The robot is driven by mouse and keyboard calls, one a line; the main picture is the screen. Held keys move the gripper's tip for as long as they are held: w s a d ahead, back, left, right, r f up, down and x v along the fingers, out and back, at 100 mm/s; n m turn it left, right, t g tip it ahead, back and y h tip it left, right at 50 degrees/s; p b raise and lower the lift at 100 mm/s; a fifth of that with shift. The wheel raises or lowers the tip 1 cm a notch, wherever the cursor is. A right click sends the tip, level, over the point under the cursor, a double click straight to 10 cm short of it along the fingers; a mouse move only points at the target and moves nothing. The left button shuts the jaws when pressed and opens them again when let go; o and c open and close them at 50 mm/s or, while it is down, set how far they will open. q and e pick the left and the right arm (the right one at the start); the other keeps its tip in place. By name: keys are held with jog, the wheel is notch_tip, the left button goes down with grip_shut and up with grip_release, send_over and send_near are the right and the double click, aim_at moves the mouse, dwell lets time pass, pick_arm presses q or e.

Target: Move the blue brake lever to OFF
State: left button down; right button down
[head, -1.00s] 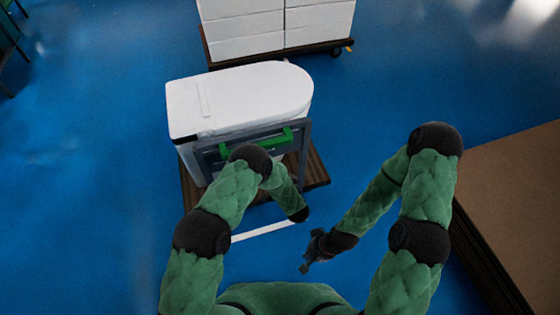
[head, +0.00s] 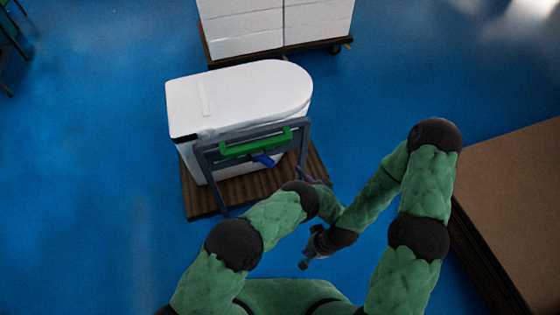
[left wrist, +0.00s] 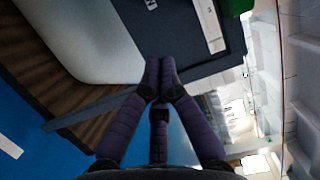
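The blue brake lever (head: 264,160) shows in the head view just below the green handle (head: 256,143) on a grey frame at the front of a white toilet-shaped unit (head: 240,95). My left gripper (head: 303,174) is to the right of the lever and slightly lower, apart from it in the picture. In the left wrist view its dark purple fingers (left wrist: 158,75) come together at the tips with nothing seen between them. I cannot make out the blue lever there. My right gripper (head: 305,264) hangs low near the middle, too small to tell whether open.
The unit stands on a brown wooden pallet (head: 202,200). Behind it, white boxes (head: 270,25) sit on a wheeled cart. A large brown stack (head: 515,200) is at the right. Blue floor (head: 80,180) is clear on the left.

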aim_at(264, 159)
pick_arm(q)
jog(key=shift+w+a, duration=0.1)
jog(key=b+x, duration=0.2)
jog(key=x, duration=0.7)
jog(key=shift+w+a+f, duration=0.1)
jog(key=shift+a, duration=0.35)
jog(key=shift+s+a, duration=0.5)
jog(key=shift+s, duration=0.2)
jog(key=shift+s+a, duration=0.45)
jog(key=shift+s, duration=0.25)
